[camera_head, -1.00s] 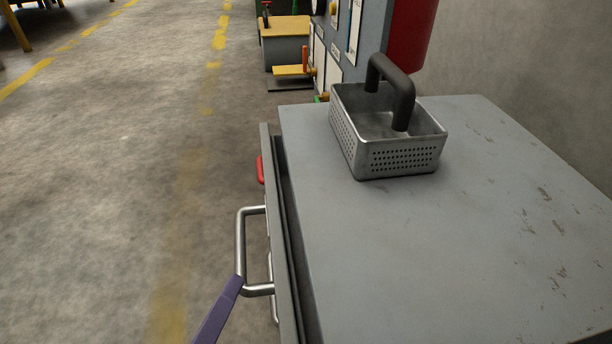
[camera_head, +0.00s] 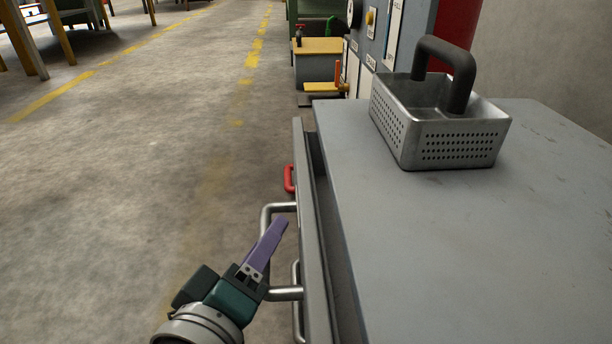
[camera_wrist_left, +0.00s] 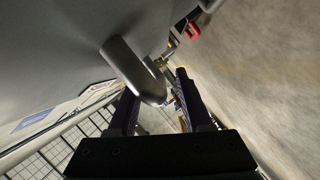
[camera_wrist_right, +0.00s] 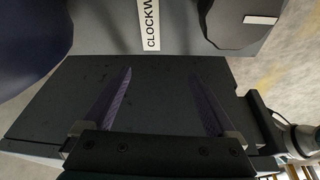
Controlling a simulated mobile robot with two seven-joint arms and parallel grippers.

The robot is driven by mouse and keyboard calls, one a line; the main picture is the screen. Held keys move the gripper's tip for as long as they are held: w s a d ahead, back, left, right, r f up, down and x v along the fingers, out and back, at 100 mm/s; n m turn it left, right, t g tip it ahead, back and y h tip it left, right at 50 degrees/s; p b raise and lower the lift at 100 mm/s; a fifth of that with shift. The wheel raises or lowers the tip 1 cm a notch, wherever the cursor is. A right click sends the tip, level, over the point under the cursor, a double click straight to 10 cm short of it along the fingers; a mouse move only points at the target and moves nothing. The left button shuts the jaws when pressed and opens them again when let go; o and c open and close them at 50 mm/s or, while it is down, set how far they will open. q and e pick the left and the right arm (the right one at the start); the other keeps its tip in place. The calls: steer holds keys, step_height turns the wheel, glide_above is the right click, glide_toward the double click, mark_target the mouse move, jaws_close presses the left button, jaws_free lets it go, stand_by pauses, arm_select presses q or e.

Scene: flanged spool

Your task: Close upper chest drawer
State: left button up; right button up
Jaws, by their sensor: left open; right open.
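The grey chest (camera_head: 430,230) stands at the right in the head view. Its upper drawer front (camera_head: 312,230) sits a little out from the body, with a narrow dark gap behind it. A metal bar handle (camera_head: 266,225) sticks out from this front. My left gripper (camera_head: 275,232) is at the handle, its purple finger across it. In the left wrist view the handle (camera_wrist_left: 128,65) reaches between the parted fingers of my left gripper (camera_wrist_left: 155,80); contact is unclear. My right gripper (camera_wrist_right: 160,72) is open and empty in the right wrist view, outside the head view.
A perforated metal basket (camera_head: 440,125) with a dark handle stands on the chest top. Another bar handle (camera_head: 297,300) shows lower on the chest, and a red handle (camera_head: 289,178) beyond. A panel and workbench (camera_head: 320,68) stand behind.

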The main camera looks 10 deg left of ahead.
arm_select(q)
jaws_close()
steer(key=shift+r, duration=0.1)
stand_by(1.2)
